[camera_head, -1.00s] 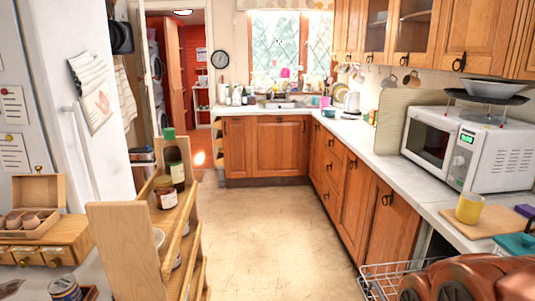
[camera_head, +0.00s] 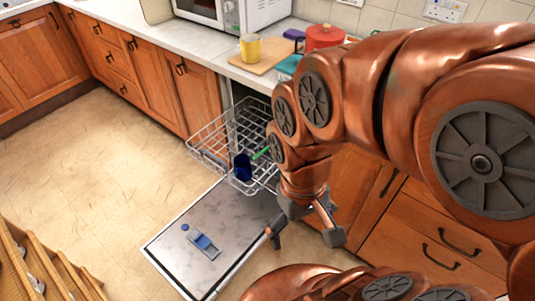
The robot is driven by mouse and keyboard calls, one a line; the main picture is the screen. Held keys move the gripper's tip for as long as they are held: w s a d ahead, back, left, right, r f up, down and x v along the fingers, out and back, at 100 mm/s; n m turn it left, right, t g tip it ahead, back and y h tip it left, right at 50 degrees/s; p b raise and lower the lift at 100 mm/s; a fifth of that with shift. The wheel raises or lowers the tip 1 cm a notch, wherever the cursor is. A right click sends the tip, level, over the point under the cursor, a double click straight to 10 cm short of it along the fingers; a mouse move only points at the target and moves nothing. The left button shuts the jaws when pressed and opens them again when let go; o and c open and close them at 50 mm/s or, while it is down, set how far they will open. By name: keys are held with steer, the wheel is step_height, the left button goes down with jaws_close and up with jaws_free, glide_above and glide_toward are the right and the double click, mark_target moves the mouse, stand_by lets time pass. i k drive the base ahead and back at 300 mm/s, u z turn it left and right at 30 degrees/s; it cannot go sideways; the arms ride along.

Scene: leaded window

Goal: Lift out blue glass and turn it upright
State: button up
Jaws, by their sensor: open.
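The blue glass (camera_head: 242,167) is dark blue and sits in the wire dishwasher rack (camera_head: 212,162), near its front. The rack is pulled out over the open dishwasher door. Which way up the glass stands is too small to tell. My gripper (camera_head: 304,238) is open and empty, pointing down to the right of the rack and the door. It is apart from the glass. A green item (camera_head: 261,153) lies in the rack beside the glass.
The open dishwasher door (camera_head: 165,246) lies low over the floor. On the counter above are a yellow mug (camera_head: 250,47) on a wooden board (camera_head: 264,67), a red pot (camera_head: 324,37) and a microwave (camera_head: 258,12). A wooden shelf unit (camera_head: 40,272) stands at lower left. The floor between is clear.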

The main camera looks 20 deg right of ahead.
mark_target(243, 172)
steer(key=z, duration=0.05)
steer(key=k, duration=0.6)
steer(key=z, duration=0.2)
steer(key=i, duration=0.65)
steer(key=u, duration=0.85)
steer(key=i, duration=0.45)
steer(key=u, duration=0.5)
